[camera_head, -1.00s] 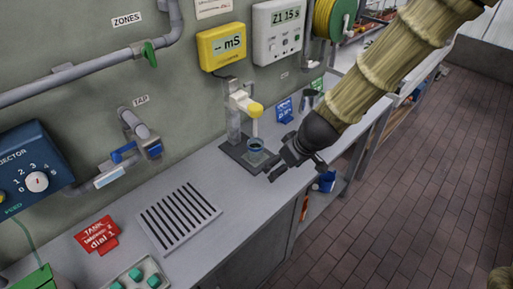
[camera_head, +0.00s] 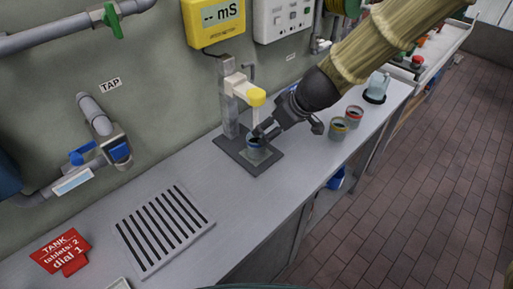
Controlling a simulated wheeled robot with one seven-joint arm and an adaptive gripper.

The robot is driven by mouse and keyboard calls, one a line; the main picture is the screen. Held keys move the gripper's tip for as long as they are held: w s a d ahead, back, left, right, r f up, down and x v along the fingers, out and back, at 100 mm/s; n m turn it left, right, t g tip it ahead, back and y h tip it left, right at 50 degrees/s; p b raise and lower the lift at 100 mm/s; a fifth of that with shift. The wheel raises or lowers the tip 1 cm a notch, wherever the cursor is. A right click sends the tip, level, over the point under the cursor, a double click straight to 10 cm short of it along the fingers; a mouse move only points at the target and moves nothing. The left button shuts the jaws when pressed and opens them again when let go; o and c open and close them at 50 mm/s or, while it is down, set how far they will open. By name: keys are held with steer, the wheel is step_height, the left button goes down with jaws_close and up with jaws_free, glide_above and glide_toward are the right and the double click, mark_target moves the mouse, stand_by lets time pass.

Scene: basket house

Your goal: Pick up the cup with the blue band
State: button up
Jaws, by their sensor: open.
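The cup with the blue band (camera_head: 256,149) stands upright on the dark base plate (camera_head: 243,160) of the probe stand, under its yellow-capped probe (camera_head: 257,97). My gripper (camera_head: 287,127) is open, with its fingers spread, just above and to the right of the cup. One finger overlaps the cup's rim in the picture; I cannot tell whether it touches. Nothing is between the fingers. A cup with a yellow band (camera_head: 338,129) and one with a red band (camera_head: 353,116) stand to the right on the bench.
A clear jar (camera_head: 377,86) on a black base stands farther right. A yellow mS meter (camera_head: 214,20) hangs on the wall behind. A slotted drain (camera_head: 164,228) and a red sign (camera_head: 61,252) lie left. The bench between drain and stand is clear.

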mark_target(256, 145)
steer(key=shift+x, duration=2.75)
steer(key=shift+s+a+f, duration=0.1)
steer(key=shift+a+f, duration=0.2)
steer(key=shift+f, duration=0.05)
steer(key=shift+x, duration=2.15)
steer(key=c, duration=1.2)
steer(key=shift+r, duration=0.1)
steer(key=shift+c, duration=0.2)
